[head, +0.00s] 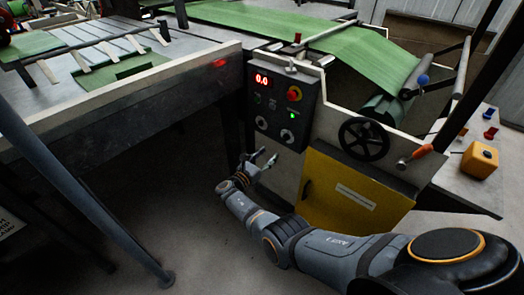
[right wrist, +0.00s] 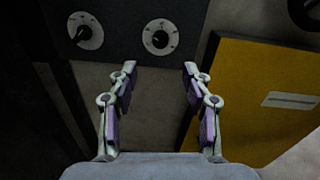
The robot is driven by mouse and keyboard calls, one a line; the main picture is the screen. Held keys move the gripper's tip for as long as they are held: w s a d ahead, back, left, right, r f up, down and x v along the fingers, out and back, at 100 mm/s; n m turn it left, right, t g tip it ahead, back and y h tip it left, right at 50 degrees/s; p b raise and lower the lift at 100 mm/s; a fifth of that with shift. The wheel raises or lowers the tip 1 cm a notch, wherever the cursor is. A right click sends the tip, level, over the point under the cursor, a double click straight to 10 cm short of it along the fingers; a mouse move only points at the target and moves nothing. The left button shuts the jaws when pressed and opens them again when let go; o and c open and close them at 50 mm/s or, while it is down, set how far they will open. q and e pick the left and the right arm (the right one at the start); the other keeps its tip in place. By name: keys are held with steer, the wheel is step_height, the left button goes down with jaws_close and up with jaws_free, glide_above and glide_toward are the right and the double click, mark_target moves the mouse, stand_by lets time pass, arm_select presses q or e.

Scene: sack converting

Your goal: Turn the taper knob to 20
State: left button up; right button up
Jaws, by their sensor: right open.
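The dark control panel (head: 276,101) carries two knobs with pale round dials low on its face, a left knob (head: 262,122) and a right knob (head: 287,136). I cannot read which is the taper knob. In the right wrist view the left knob (right wrist: 84,31) and right knob (right wrist: 160,38) sit beyond the fingertips, the right one ahead of the gap. Their scale marks are too small to read. My right gripper (head: 264,158) is open and empty, below the panel and apart from both knobs; its spread fingers show in the right wrist view (right wrist: 158,72). My left gripper is out of view.
The panel has a red 0.0 display (head: 262,80), a red stop button (head: 294,93) and a green light (head: 292,115). A yellow cabinet door (head: 350,190) and black handwheel (head: 364,139) lie right of the gripper. A metal table (head: 190,80) stands left.

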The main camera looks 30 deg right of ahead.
mark_target(285, 139)
steer(key=b+x, duration=0.3)
steer(key=x, duration=0.6)
steer(key=shift+w+d+f, duration=0.2)
steer(key=shift+d, duration=0.15)
steer(key=shift+w+d+r+b, duration=0.1)
steer(key=shift+w+d+b, duration=0.05)
steer(key=shift+d+b, duration=0.2)
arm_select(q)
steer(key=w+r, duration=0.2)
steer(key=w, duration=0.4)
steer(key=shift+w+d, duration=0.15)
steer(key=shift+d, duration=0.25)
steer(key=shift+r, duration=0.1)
arm_select(e)
steer(key=shift+c, duration=0.4)
jaws_close()
